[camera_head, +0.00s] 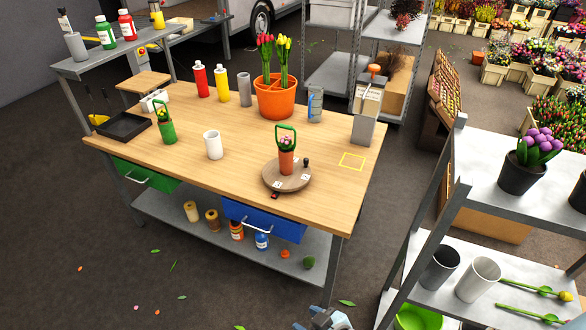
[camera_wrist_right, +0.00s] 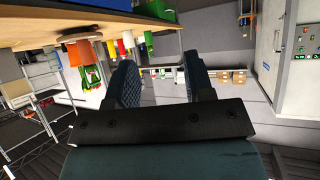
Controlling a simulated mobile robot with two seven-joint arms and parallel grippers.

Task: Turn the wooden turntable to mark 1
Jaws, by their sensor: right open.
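The wooden turntable (camera_head: 270,183) is a round brown disc on the front right of the wooden table. White labels sit on its top, too small to read, and a dark knob (camera_head: 306,162) stands near its right edge. A terracotta pot (camera_head: 286,163) with a green hoop and pink flowers stands on it. A small red and black marker (camera_head: 275,196) lies at its front edge. My right gripper (camera_head: 325,318) is low at the bottom of the head view, in front of the table and well apart from the turntable. Its fingers (camera_wrist_right: 162,82) are open and empty in the wrist view. My left gripper is not in view.
The wooden table (camera_head: 240,175) also holds a white mug (camera_head: 213,145), an orange pot of tulips (camera_head: 275,101) and a grey box (camera_head: 366,117). A yellow square outline (camera_head: 352,161) lies right of the turntable. A metal shelf (camera_head: 487,205) stands at the right.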

